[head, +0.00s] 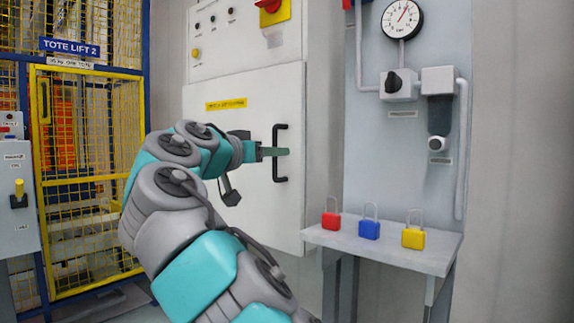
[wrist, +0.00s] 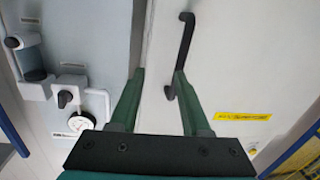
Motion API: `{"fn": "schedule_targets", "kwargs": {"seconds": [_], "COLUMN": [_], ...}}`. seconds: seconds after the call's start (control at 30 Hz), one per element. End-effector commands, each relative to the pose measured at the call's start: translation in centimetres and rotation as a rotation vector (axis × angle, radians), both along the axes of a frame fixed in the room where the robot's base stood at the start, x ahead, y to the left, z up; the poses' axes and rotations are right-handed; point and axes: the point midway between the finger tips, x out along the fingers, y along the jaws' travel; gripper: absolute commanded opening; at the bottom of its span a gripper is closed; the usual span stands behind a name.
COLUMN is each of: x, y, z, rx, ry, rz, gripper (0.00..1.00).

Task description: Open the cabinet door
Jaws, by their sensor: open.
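The white cabinet door (head: 228,135) is closed, with a yellow label and a black vertical bar handle (head: 276,171) on its right side. My gripper (head: 275,152) is at the handle's mid height, and a green finger overlaps the bar in the head view. In the wrist view my gripper (wrist: 159,72) is open with nothing held between its fingers. The handle (wrist: 185,40) runs to the right fingertip, and its lower end shows just inside that finger. I cannot tell whether the finger touches the bar. The door (wrist: 240,75) fills the right of that view.
A red rotary switch (head: 270,6) sits above the door. To the right, a shelf (head: 382,246) holds red, blue and yellow padlocks, below a gauge (head: 402,19) and valves. A yellow mesh gate (head: 90,180) stands left. The space before the door looks clear apart from my arm.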

Motion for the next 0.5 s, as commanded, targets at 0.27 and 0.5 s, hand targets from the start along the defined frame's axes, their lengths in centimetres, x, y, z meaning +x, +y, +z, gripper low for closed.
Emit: {"fn": "schedule_targets", "kwargs": {"seconds": [0.27, 0.5], "x": [-0.4, 2.2], "y": [3.9, 2.6], "z": [-0.5, -0.5], "rx": [0.052, 0.055], "ry": [-0.077, -0.073], "rz": [0.077, 0.075], "gripper": [0.47, 0.47]}}
